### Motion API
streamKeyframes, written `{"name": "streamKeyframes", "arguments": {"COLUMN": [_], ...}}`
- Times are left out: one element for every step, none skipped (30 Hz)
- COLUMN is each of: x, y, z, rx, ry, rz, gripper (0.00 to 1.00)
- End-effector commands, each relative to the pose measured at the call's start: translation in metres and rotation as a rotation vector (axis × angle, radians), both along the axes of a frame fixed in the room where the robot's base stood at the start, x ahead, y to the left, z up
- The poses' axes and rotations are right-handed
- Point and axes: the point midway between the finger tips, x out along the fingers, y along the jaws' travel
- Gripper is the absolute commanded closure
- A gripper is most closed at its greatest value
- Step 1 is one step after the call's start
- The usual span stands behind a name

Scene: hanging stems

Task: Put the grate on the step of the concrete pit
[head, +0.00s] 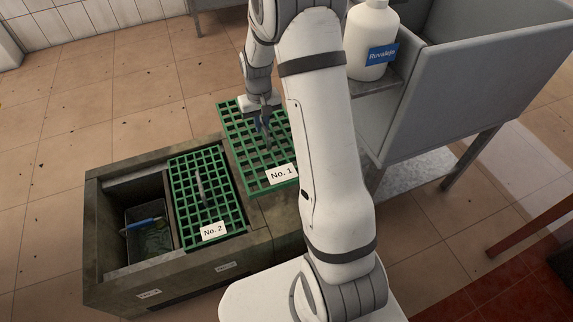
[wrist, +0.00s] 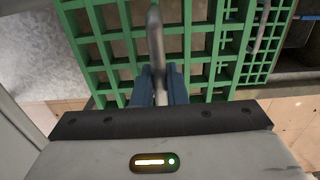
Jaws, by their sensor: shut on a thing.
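A green grate labelled No. 1 (head: 243,160) is in the middle of the head view, and its bars (wrist: 187,40) fill much of the wrist view. My gripper (head: 266,130) is shut on the grate's grey handle (wrist: 154,40). The grate overlaps the right part of the concrete pit (head: 190,283) in the head view; I cannot tell how high it is above it. A second green grate labelled No. 2 (head: 182,205) lies on the middle of the pit. The pit's left part is open. My arm hides the right side of grate No. 1.
A dark bin (head: 152,240) with a blue-handled object (head: 143,224) sits in the pit's open left part. A grey metal sink stand (head: 440,95) with a white bottle (head: 371,45) stands at the right. Tiled floor is clear at the left.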

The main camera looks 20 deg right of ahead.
Motion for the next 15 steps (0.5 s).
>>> {"name": "streamKeyframes", "arguments": {"x": [0.004, 0.006, 0.009, 0.01, 0.011, 0.013, 0.014, 0.014, 0.015, 0.015, 0.016, 0.016, 0.016, 0.016, 0.016], "y": [-0.014, -0.021, -0.03, -0.036, -0.042, -0.049, -0.054, -0.058, -0.062, -0.066, -0.068, -0.071, -0.072, -0.073, -0.074], "z": [-0.018, -0.025, -0.036, -0.043, -0.05, -0.058, -0.064, -0.069, -0.075, -0.078, -0.081, -0.085, -0.088, -0.091, -0.095], "rx": [0.0, 0.0, 0.0, 0.0, 0.0, 0.0, 0.0, 0.0, 0.0, 0.0, 0.0, 0.0, 0.0, 0.0, 0.0], "ry": [0.002, 0.002, 0.002, 0.001, 0.002, 0.0, 0.0, 0.0, 0.0, -0.001, -0.002, -0.002, -0.002, -0.002, -0.001], "rz": [-0.006, -0.007, -0.006, -0.006, -0.006, -0.005, -0.005, -0.005, -0.003, -0.003, -0.004, -0.003, -0.002, -0.001, -0.001], "gripper": [1.0, 1.0, 1.0, 1.0, 1.0, 1.0, 1.0, 1.0, 1.0, 1.0, 1.0, 1.0, 1.0, 1.0, 1.0]}}
